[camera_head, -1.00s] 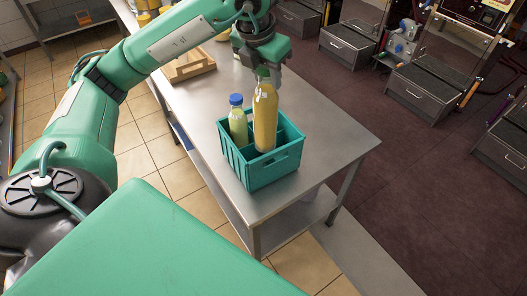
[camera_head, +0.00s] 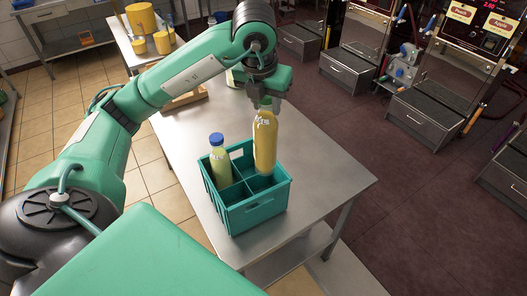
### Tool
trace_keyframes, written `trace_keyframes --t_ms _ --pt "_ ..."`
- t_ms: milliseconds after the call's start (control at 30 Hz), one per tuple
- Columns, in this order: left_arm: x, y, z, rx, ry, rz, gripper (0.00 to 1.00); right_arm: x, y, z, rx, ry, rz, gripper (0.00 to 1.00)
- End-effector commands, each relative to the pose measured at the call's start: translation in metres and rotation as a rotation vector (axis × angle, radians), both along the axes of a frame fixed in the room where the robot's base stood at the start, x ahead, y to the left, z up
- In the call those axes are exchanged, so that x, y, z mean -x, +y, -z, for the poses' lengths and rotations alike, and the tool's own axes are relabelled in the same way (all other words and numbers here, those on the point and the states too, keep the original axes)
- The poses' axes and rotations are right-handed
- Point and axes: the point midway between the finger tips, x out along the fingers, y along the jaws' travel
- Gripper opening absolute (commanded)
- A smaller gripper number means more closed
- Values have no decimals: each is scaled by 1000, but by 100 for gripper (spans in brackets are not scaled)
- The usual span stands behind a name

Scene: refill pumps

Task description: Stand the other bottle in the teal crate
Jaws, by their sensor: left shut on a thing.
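The teal crate (camera_head: 258,213) stands on the metal table and has dividers making several compartments. A pale yellow-green bottle with a blue cap (camera_head: 220,166) stands upright in its left far compartment. My left gripper (camera_head: 266,101) is shut on the top of the other bottle (camera_head: 265,143), a fuller amber-yellow one with a white label. That bottle hangs upright over the crate's far right part, and its whole base shows. I cannot tell exactly how high the base is above the compartment. The gripper hides the bottle's cap. My right gripper is not in view.
The metal table (camera_head: 325,165) is clear to the right of the crate. A wooden tray (camera_head: 184,99) lies behind, partly hidden by my arm. Yellow containers (camera_head: 142,19) stand on the far table end. Machines line the back right.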

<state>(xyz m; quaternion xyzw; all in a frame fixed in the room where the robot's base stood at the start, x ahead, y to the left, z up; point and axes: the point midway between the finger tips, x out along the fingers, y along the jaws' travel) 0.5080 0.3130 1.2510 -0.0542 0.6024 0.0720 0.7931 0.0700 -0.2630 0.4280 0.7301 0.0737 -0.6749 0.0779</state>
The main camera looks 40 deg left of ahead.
Motion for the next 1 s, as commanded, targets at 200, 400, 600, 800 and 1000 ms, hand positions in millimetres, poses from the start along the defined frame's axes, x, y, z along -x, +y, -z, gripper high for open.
trace_keyframes --t_ms 200,400,600,800,1000 --pt "0 0 28 1 2 -1 0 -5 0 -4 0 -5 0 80" --pt "0 0 63 0 4 -1 0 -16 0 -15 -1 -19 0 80" --pt "0 0 99 0 3 0 0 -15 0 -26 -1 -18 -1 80" --pt "-1 0 122 0 -1 0 0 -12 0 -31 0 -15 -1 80" --pt "0 0 136 0 0 0 0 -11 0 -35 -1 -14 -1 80"
